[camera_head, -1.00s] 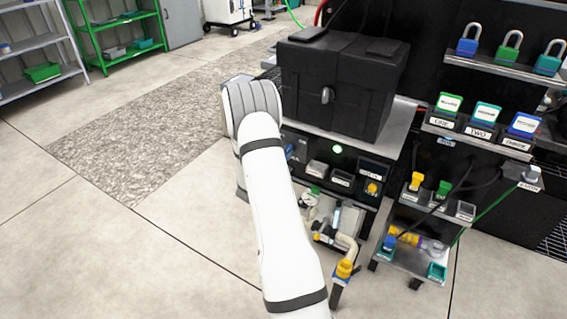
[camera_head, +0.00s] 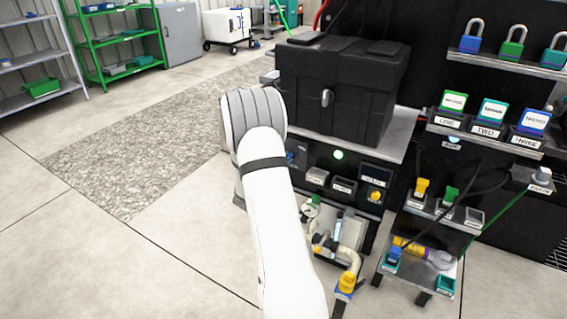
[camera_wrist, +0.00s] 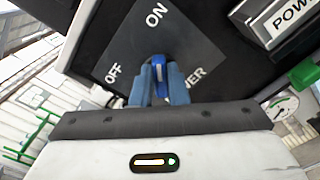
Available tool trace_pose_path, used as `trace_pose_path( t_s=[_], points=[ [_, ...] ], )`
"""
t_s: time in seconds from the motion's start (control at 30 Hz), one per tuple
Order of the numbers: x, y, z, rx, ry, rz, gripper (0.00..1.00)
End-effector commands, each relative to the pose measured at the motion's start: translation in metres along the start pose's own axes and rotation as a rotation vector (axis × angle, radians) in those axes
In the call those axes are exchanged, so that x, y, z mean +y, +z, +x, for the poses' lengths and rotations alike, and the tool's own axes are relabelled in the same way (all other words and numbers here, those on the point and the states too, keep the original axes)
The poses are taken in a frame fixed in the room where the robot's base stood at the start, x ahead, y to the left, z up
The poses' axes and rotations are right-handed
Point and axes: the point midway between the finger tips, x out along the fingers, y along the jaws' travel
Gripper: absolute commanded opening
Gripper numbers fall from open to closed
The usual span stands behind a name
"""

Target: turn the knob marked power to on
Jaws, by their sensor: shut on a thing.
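In the wrist view, the blue knob (camera_wrist: 158,62) stands on a dark grey plate (camera_wrist: 192,42) lettered ON at the top and OFF at the left. A third word, partly hidden and ending in ER, is at the lower right. My gripper (camera_wrist: 159,80) has its two blue-grey fingers on either side of the knob, shut on it. The knob's visible end points up the picture, roughly toward ON; its lower part is hidden between the fingers.
A black box (camera_head: 342,88) sits on the bench above the front panel, with a lit green lamp (camera_head: 338,155). A pipe assembly (camera_head: 340,250) stands below the panel, close right of my arm. A small cart (camera_head: 425,272) is at the right. Floor at the left is clear.

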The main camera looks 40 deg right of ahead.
Motion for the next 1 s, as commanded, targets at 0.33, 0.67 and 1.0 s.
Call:
trace_pose_path(
  t_s=[0.33, 0.67, 1.0],
  points=[
    [-0.002, 0.002, 0.001, -0.005, -0.005, 0.001, 0.28],
    [-0.001, 0.000, -0.001, 0.000, -0.002, -0.001, 0.35],
    [0.000, 0.001, -0.048, 0.002, -0.001, -0.002, 0.35]
  ],
)
